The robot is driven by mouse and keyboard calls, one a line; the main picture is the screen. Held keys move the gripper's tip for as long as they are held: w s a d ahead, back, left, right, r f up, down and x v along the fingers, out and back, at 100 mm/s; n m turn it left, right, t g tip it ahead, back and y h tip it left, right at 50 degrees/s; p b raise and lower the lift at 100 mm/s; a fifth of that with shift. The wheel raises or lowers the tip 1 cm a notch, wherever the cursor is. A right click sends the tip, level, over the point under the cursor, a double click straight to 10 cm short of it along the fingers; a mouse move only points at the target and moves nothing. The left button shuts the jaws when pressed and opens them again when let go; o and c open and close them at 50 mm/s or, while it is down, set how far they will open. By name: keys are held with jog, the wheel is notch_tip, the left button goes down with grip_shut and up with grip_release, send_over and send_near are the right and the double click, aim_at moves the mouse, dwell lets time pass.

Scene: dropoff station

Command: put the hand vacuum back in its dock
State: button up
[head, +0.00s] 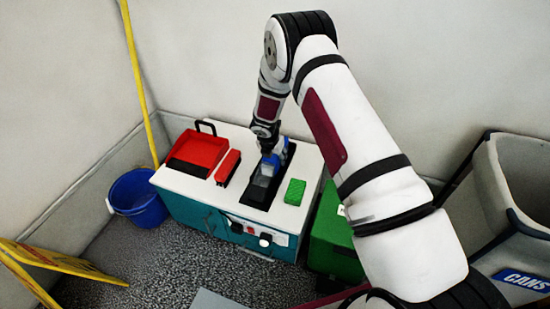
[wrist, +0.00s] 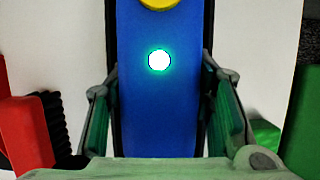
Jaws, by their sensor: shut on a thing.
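The hand vacuum (head: 283,150) is blue with a grey, see-through nose. It lies over the black dock (head: 258,198) on the white top of the teal cabinet, lined up along it. My gripper (head: 268,146) reaches down from above and is shut on its blue body. In the wrist view the vacuum's blue top (wrist: 158,110) runs between my two fingers, with a lit white-green light and a yellow part at the top edge. Black dock edges show on both sides of it. I cannot tell whether it touches the dock's base.
A red dustpan (head: 196,152) and red brush (head: 228,167) lie left of the dock; a green sponge (head: 295,191) lies right. A blue bucket (head: 137,197), yellow sign (head: 55,260), green bin (head: 332,240) and grey cans bin (head: 510,190) surround the cabinet (head: 190,213).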

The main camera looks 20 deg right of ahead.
jog(key=shift+w, duration=0.1)
jog(key=o, duration=1.2)
jog(key=shift+c, duration=0.2)
jog(key=p+v, duration=0.4)
jog(key=v, duration=0.8)
jog(key=shift+s+r, duration=0.15)
jog(key=shift+s, duration=0.05)
jog(key=shift+r, duration=0.1)
